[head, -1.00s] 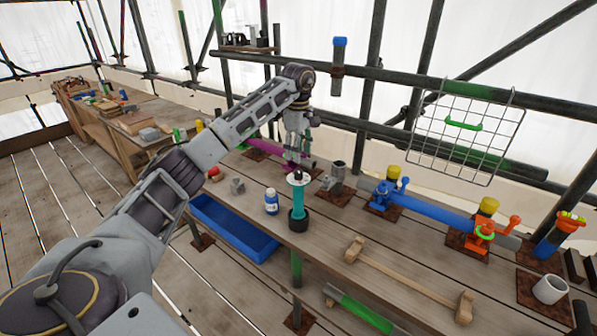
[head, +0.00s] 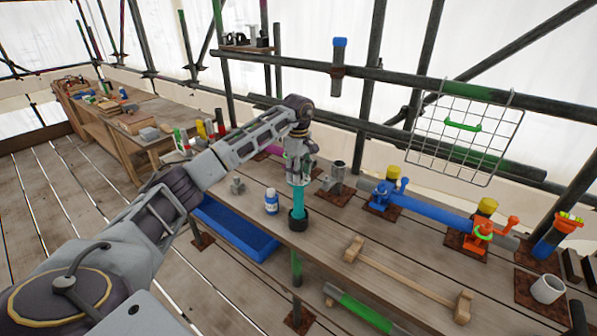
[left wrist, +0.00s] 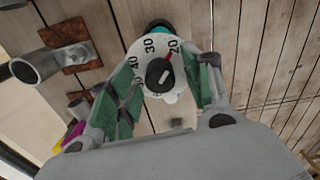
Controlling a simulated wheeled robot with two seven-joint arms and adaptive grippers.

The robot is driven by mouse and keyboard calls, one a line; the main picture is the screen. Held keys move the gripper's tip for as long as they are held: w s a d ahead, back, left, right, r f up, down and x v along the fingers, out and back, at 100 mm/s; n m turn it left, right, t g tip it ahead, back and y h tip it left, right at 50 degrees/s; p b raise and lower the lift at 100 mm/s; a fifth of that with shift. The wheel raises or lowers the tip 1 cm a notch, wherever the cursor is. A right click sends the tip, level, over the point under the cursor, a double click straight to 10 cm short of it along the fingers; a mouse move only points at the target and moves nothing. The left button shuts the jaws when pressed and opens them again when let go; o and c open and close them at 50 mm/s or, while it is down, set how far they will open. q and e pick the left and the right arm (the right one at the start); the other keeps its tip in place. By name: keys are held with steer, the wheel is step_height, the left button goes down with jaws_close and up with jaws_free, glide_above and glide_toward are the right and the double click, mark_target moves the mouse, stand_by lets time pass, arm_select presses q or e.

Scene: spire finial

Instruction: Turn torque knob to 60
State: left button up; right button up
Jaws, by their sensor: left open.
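The torque tool is an upright teal cylinder (head: 297,200) in a black base on the bench. Its white numbered dial (left wrist: 137,52) shows in the left wrist view, with a black knob (left wrist: 159,75) at its centre. A red mark beside the knob points up toward a number that looks like 20, with 30 to its left; the lower-left numbers are partly hidden. My left gripper (head: 298,180) is straight above the tool, pointing down. Its green-padded fingers (left wrist: 163,92) are open on either side of the dial; contact cannot be told. My right gripper is not in view.
A small white-and-blue bottle (head: 271,202) stands just left of the tool. A grey pipe stub (head: 338,172) is behind it to the right. A wooden bar (head: 405,277) lies at the front right. A blue pipe (head: 425,208) with clamps lies beyond. A blue bin (head: 235,229) is below.

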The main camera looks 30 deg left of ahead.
arm_select(q)
steer(key=shift+c, duration=0.2)
steer(key=c, duration=1)
